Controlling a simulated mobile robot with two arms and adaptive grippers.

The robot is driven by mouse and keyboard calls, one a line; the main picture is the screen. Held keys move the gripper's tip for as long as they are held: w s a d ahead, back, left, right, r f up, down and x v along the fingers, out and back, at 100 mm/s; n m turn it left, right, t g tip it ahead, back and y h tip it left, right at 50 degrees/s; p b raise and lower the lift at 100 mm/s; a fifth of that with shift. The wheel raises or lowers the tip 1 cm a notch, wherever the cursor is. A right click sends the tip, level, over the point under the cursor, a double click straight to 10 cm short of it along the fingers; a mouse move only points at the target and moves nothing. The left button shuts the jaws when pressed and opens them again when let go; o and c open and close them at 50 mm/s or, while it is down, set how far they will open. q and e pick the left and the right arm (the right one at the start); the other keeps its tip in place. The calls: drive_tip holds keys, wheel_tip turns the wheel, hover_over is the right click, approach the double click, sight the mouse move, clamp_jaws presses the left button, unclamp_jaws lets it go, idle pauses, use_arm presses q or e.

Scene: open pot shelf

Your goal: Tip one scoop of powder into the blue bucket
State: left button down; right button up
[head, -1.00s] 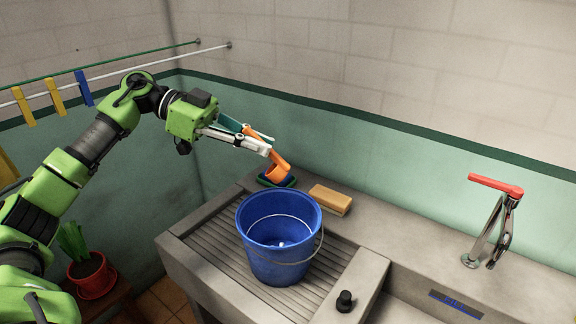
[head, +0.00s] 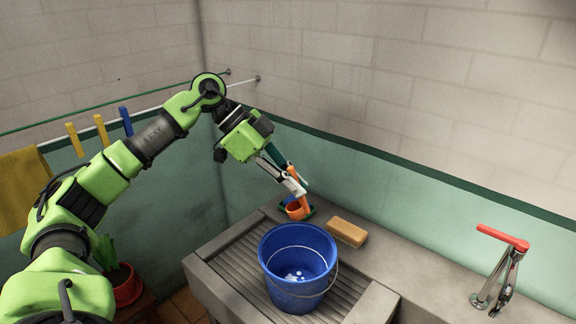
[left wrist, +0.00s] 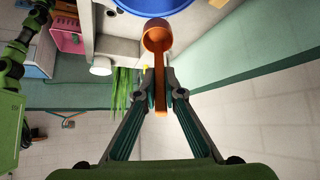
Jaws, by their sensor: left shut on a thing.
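My left gripper (head: 296,187) is shut on the handle of an orange scoop (head: 295,210). In the left wrist view the fingertips (left wrist: 160,90) pinch the handle, and the scoop's round cup (left wrist: 157,37) extends beyond them; no powder shows in it. The blue bucket (head: 298,292) stands upright on the ribbed drainboard, its wire handle lowered. White powder patches (head: 294,277) show on its bottom. The scoop hangs cup-down just beyond the bucket's far rim in the head view; its exact distance is unclear. The bucket's edge (left wrist: 152,5) also shows in the left wrist view. My right gripper is out of view.
A green-and-blue sponge (head: 311,211) lies behind the scoop. A tan block (head: 347,232) sits behind the bucket. A red-handled tap (head: 503,238) stands at right. A potted plant (head: 124,285) is at lower left, below a line with pegs and a yellow cloth (head: 24,175).

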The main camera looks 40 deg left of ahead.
use_arm(q)
drive_tip(key=d+y+p, duration=0.1)
drive_tip(key=p, duration=0.1)
drive_tip(key=w+d+r+g+y+p, duration=0.1)
drive_tip(key=p, duration=0.2)
drive_tip(key=shift+d+y+p, duration=0.15)
drive_tip(key=shift+y+p, duration=0.15)
drive_tip(key=shift+d+f+y+p, duration=0.15)
drive_tip(key=shift+d+y+p, duration=0.15)
drive_tip(key=shift+p, duration=0.2)
drive_tip(key=shift+w+f+g, duration=0.1)
drive_tip(key=shift+f+g, duration=0.05)
drive_tip(key=shift+g, duration=0.15)
